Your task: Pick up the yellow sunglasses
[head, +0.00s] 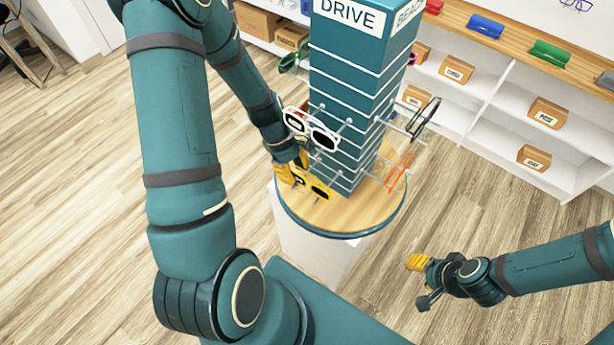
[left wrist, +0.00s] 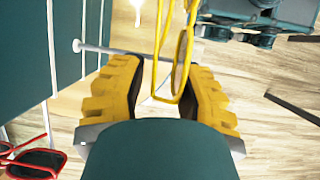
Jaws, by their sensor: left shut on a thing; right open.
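The yellow sunglasses (head: 314,186) are low on the front of the teal display tower (head: 335,95), just above its round wooden base. My left gripper (head: 291,170) is at their left end. In the left wrist view the yellow sunglasses (left wrist: 184,55) stand between the two yellow fingers of my left gripper (left wrist: 162,95), which is shut on them. A metal peg of the tower (left wrist: 105,48) reaches toward them there; I cannot tell whether they still rest on it. My right gripper (head: 418,282) is open and empty, away to the right of the base.
White sunglasses (head: 312,130) hang right above the yellow ones. Orange (head: 400,168) and black glasses (head: 424,118) hang on the tower's right side. Red sunglasses (left wrist: 32,160) show in the left wrist view. A shelf with boxes (head: 548,112) stands behind.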

